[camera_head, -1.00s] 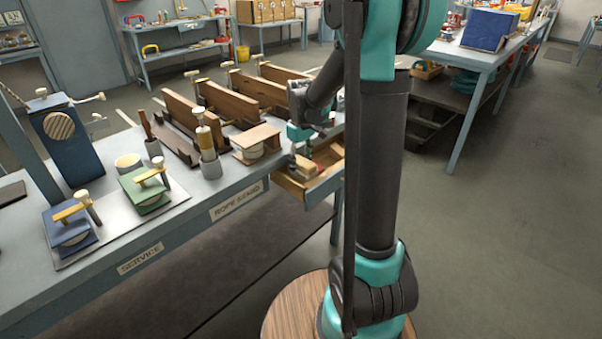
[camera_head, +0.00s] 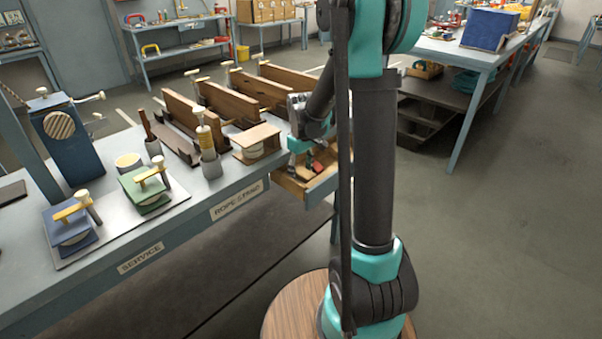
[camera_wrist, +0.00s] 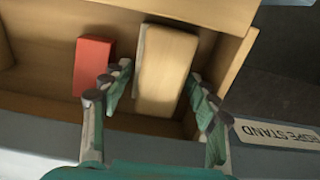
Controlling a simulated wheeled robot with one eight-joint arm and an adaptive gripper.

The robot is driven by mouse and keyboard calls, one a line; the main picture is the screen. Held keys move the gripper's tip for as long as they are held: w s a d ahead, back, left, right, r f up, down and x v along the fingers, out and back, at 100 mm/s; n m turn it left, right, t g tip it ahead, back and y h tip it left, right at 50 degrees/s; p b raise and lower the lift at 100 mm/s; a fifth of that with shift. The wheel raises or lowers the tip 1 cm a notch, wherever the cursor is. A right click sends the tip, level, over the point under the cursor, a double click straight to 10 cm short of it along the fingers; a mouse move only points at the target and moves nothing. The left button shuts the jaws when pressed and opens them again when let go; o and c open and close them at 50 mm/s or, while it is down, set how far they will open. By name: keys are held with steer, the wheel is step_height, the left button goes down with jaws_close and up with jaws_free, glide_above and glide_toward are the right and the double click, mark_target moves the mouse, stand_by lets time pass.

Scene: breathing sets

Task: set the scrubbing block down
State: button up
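The scrubbing block, a tan wooden block with a paler strip along its left side, lies in the open wooden drawer in the wrist view (camera_wrist: 168,68). My gripper (camera_wrist: 160,80) has one finger on each side of it. A narrow gap shows at the left finger; the right finger is very close to the block, and I cannot tell if it touches. In the head view my gripper (camera_head: 305,160) is low over the drawer (camera_head: 318,184), with its fingers spread; the block is mostly hidden there.
A red block (camera_wrist: 93,66) lies left of the scrubbing block in the drawer, close to the left finger. The drawer walls are near both fingers. A small wooden stand (camera_head: 256,140) and upright boards (camera_head: 232,102) are on the bench beside the drawer.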

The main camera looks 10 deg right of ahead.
mark_target(301, 170)
steer(key=shift+r, duration=0.1)
step_height(301, 170, up, 12)
stand_by(0.5)
stand_by(1.2)
